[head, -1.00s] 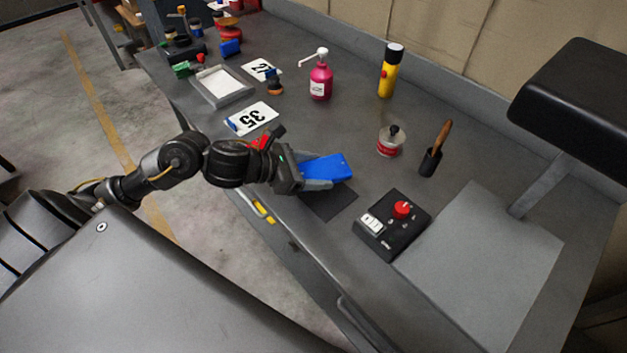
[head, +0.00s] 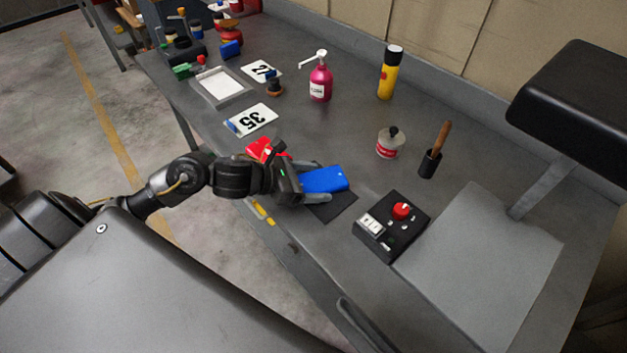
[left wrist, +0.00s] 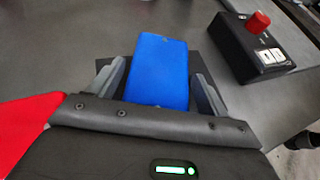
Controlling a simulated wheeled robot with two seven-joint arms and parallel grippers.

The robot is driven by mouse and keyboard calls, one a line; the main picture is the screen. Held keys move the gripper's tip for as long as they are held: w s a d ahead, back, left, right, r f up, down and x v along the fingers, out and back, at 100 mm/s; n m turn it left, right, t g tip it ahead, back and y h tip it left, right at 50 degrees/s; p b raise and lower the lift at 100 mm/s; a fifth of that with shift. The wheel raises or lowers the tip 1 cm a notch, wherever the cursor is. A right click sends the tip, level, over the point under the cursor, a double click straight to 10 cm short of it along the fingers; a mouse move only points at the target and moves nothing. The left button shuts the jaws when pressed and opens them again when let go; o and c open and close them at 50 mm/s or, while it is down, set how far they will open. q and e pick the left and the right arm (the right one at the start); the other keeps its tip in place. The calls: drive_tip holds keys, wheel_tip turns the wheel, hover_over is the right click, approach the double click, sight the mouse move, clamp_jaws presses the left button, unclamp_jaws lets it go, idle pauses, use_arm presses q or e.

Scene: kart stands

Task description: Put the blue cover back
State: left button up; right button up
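The blue cover (head: 325,179) is a flat, box-like piece at the dark mat (head: 338,208) on the bench; I cannot tell whether it rests fully on it. My left gripper (head: 318,188) reaches in from the left with its fingers on either side of the cover. In the left wrist view the blue cover (left wrist: 158,70) lies between the two grey fingers, with narrow dark gaps beside it, so the gripper looks open around it. What lies under the cover is hidden. My right gripper is out of view.
A black control box (head: 391,226) with a red knob stands right of the mat. A red item (head: 258,148) lies behind my left wrist.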

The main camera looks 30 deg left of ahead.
use_arm(q)
drive_tip(key=shift+o, duration=0.7)
drive_tip(key=shift+r+p, duration=0.25)
drive_tip(key=shift+p, duration=0.05)
drive_tip(key=shift+s+a, duration=0.25)
drive_tip(key=b+v, duration=0.2)
drive_tip(key=v, duration=0.7)
drive_tip(key=shift+s, duration=0.15)
drive_tip(key=shift+b+v, duration=0.3)
drive_tip(key=shift+v, duration=0.75)
drive_tip(key=shift+r, duration=0.15)
